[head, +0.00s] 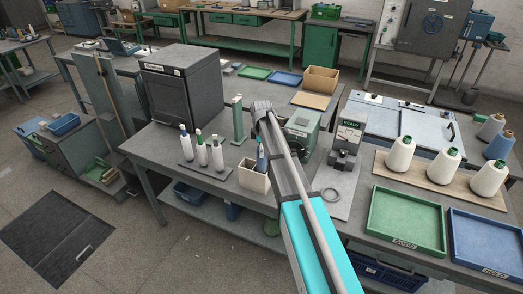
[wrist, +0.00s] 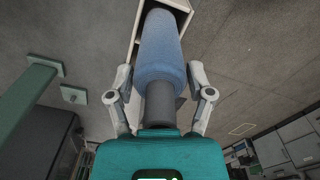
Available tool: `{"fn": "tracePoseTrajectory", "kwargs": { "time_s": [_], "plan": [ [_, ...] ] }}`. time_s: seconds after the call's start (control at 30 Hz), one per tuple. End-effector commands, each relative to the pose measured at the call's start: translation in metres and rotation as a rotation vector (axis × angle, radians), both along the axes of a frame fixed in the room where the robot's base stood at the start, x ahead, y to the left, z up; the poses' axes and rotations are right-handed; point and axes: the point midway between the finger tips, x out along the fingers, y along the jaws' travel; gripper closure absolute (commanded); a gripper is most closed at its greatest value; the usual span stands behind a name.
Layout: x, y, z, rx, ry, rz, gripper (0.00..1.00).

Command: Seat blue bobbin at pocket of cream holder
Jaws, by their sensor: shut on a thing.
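The blue bobbin (wrist: 162,52) fills the middle of the wrist view, its wound body pointing away from me and its dark end (wrist: 160,105) toward my palm. My gripper (wrist: 160,84) is shut on it, one finger at each side. In the head view a small part of the blue bobbin (head: 260,154) shows at the cream holder (head: 253,180), just left of my arm. The holder's pale wall also shows beside the bobbin's far end in the wrist view (wrist: 136,22). The bobbin hides the pocket, so I cannot tell how deep it sits.
A green post (head: 238,118) and a dark cabinet (head: 181,85) stand behind. White cones (head: 401,154), a green tray (head: 406,222) and a blue tray (head: 488,245) lie to the right.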

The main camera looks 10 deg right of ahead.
Motion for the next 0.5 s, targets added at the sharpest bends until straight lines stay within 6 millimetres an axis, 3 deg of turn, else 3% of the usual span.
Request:
{"fn": "tracePoseTrajectory", "kwargs": {
  "time_s": [0.5],
  "plan": [
    [0.0, 0.0003, -0.0039, 0.0, 0.0, 0.0, 0.7]
  ]
}}
